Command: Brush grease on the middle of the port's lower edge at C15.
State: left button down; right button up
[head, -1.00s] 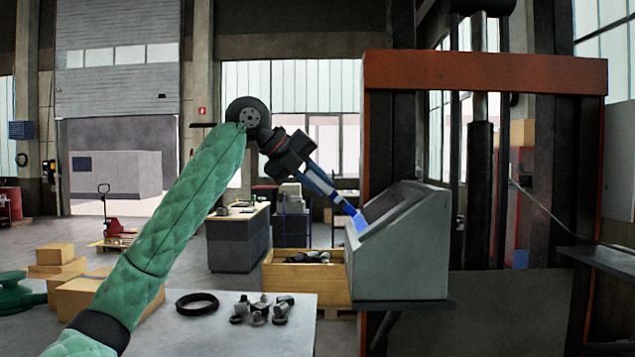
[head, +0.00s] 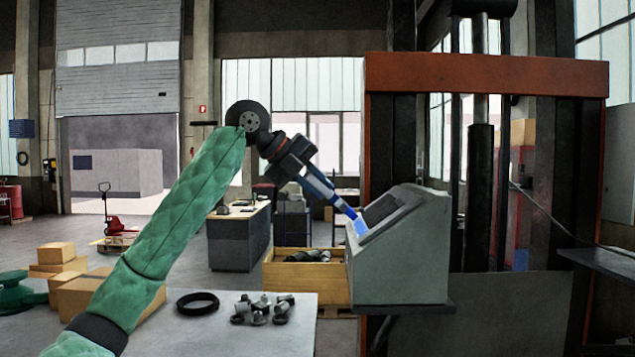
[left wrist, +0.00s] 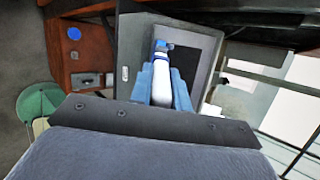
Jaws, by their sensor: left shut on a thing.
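My left gripper (head: 348,210) is at the upper left of a grey sloped-face box, its blue fingers pointing down and right. In the left wrist view the fingers (left wrist: 162,85) are shut on a white brush-like tool (left wrist: 161,94) with a dark blue band and a blue tip. The tool's tip lies over a dark panel (left wrist: 196,52) in the box's face; I cannot tell if it touches. In the head view the tool is hard to tell from the fingers. I cannot make out a port or a C15 label. My right gripper is not in view.
The grey box (head: 408,262) stands on a dark shelf before an orange-topped press frame (head: 485,75). A wooden crate (head: 300,285) is left of it.

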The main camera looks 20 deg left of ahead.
pick_arm(q)
jog(key=shift+w+a+p, duration=0.25)
jog(key=shift+w+p, duration=0.05)
jog(key=shift+w, duration=0.55)
jog(key=shift+s+a+r, duration=0.15)
jog(key=shift+a+r, duration=0.4)
jog(key=shift+r, duration=0.3)
jog(key=a+r, duration=0.2)
jog(key=r, duration=0.1)
jog(key=shift+s+a, duration=0.15)
jog(key=shift+s, duration=0.25)
jog(key=shift+a+r, duration=0.1)
jog(key=shift+r, duration=0.05)
jog(key=shift+s+a+r, duration=0.2)
jog(key=shift+a+r, duration=0.55)
jog(key=shift+r, duration=0.3)
